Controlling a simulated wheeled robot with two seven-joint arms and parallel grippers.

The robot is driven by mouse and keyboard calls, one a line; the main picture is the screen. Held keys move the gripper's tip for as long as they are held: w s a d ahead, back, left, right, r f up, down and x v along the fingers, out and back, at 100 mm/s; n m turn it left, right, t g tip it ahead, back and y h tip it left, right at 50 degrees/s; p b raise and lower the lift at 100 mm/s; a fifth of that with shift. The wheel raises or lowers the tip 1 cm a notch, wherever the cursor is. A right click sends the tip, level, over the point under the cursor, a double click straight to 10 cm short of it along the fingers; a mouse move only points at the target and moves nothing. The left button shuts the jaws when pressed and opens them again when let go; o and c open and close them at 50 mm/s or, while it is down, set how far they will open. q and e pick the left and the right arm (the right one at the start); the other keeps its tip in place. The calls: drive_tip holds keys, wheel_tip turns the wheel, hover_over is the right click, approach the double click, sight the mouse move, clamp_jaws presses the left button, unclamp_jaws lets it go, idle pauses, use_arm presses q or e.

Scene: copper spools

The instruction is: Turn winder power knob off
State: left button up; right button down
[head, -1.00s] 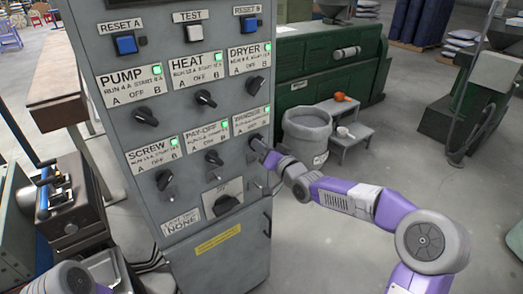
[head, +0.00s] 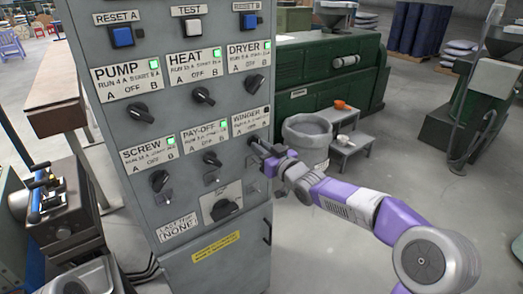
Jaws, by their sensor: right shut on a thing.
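The grey control cabinet (head: 215,265) stands in the middle of the head view. Its winder label (head: 249,121) is at the right end of the second row of switches, and the small lamp (head: 266,110) on that label is dark. The winder knob (head: 252,139) sits below the label, at the cabinet's right edge. My right gripper (head: 259,149) reaches in from the right and is shut on this knob. Its fingers hide much of the knob, so its pointer angle is hard to read. My left gripper is not in view.
The pump (head: 138,113), heat (head: 204,96), dryer (head: 255,84), screw (head: 160,180) and pay-off (head: 212,158) knobs are close by, with green lamps lit on their labels. A grey bin (head: 307,140) and a step stool (head: 350,147) stand behind my right arm. Open floor lies to the right.

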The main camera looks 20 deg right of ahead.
drive_tip(key=shift+f, duration=0.1)
drive_tip(key=c, duration=1.1)
unclamp_jaws()
drive_tip(key=p+v, duration=0.1)
drive_tip(key=v, duration=0.6)
drive_tip(key=shift+s, duration=0.25)
drive_tip(key=shift+d, duration=0.1)
